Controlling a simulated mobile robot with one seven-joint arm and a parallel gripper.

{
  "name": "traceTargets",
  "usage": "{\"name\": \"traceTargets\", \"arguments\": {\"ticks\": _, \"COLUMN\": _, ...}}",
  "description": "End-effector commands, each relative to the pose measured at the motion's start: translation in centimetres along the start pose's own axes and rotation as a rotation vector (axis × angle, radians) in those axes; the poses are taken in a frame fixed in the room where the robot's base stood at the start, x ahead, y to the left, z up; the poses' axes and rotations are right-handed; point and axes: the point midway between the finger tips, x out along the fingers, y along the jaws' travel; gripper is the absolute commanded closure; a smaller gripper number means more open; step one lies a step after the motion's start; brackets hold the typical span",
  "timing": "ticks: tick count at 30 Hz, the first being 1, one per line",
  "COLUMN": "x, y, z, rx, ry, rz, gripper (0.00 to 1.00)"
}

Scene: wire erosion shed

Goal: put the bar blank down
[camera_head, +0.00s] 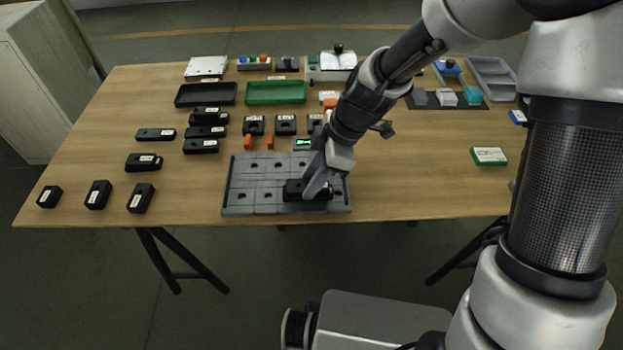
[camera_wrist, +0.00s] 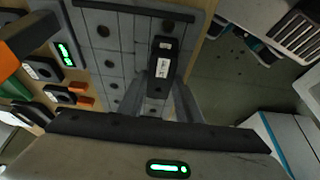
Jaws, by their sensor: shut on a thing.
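The bar blank (camera_head: 293,190) is a black bar with white labels. My gripper (camera_head: 318,186) points down at it and is shut on it. In the wrist view the bar blank (camera_wrist: 164,62) lies lengthwise between the two grey fingers of my gripper (camera_wrist: 165,98). The bar is over the front right part of a grey plate (camera_head: 238,198) with block-like sections and dark holes. It looks level and very close to the plate; I cannot tell whether it touches. My fingers hide its right part in the head view.
Several black labelled parts (camera_head: 140,198) stand on the wooden table (camera_head: 400,190) to the left. Black (camera_head: 205,94) and green (camera_head: 275,92) trays lie behind. Orange pieces (camera_head: 248,142) and a small green display (camera_head: 303,143) sit behind the plate. The table right of the plate is mostly clear.

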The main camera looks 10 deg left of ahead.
Motion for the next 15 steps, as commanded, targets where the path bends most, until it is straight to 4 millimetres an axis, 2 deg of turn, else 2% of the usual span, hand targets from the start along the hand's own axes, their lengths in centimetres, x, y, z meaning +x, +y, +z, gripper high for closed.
{"name": "traceTargets", "arguments": {"ticks": 7, "x": 0.31, "y": 0.07, "z": 0.11, "rx": -0.001, "ry": 0.000, "rz": 0.002, "gripper": 1.00}}
{"name": "traceTargets", "arguments": {"ticks": 8, "x": 0.20, "y": 0.02, "z": 0.08, "rx": -0.001, "ry": 0.000, "rz": 0.000, "gripper": 0.64}}
{"name": "traceTargets", "arguments": {"ticks": 9, "x": 0.17, "y": 0.02, "z": 0.07, "rx": -0.001, "ry": 0.000, "rz": 0.000, "gripper": 0.57}}
{"name": "traceTargets", "arguments": {"ticks": 11, "x": 0.18, "y": 0.02, "z": 0.07, "rx": -0.001, "ry": 0.000, "rz": 0.000, "gripper": 0.50}}
{"name": "traceTargets", "arguments": {"ticks": 15, "x": 0.17, "y": 0.02, "z": 0.07, "rx": -0.001, "ry": 0.000, "rz": 0.000, "gripper": 0.50}}
